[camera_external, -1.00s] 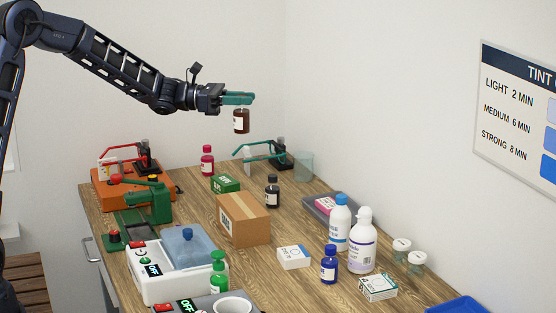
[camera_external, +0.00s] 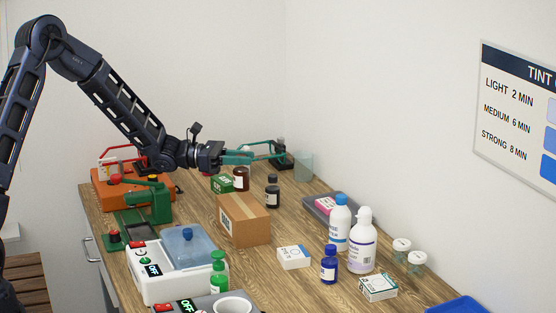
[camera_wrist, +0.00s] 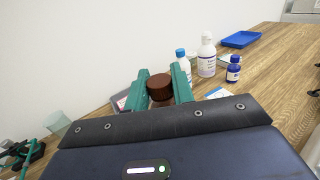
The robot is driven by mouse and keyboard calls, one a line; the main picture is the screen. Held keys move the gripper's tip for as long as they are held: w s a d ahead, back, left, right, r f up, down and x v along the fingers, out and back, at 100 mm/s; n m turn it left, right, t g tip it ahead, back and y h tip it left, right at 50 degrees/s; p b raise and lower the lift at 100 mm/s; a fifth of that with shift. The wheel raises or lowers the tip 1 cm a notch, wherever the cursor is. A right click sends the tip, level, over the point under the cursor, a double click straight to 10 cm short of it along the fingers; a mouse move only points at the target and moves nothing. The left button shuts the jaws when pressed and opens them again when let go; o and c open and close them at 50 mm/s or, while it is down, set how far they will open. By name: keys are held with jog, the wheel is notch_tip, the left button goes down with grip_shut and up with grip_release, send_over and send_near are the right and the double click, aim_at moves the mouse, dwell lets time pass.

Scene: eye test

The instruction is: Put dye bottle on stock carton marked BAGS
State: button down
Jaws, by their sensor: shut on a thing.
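My gripper (camera_external: 240,158), with green fingers, is shut on a brown dye bottle (camera_external: 241,180) with a white label. The bottle hangs upright below the fingers, beside the green box; I cannot tell whether its base touches the bench. In the wrist view its brown cap (camera_wrist: 160,86) sits between the two fingers (camera_wrist: 160,92). The brown stock carton (camera_external: 250,228) stands on the bench, nearer the camera than the bottle.
A green box (camera_external: 222,184) and a dark bottle (camera_external: 272,191) stand close to the held bottle. A teal-handled press (camera_external: 284,158) and a clear beaker (camera_external: 303,166) are behind. White bottles (camera_external: 361,251) and a blue bottle (camera_external: 329,264) stand to the right.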

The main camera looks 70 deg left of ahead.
aim_at(241, 171)
jog(key=shift+f, duration=2)
jog(key=c, duration=1.2)
grip_release()
jog(key=shift+f, duration=0.15)
jog(key=shift+r, duration=0.2)
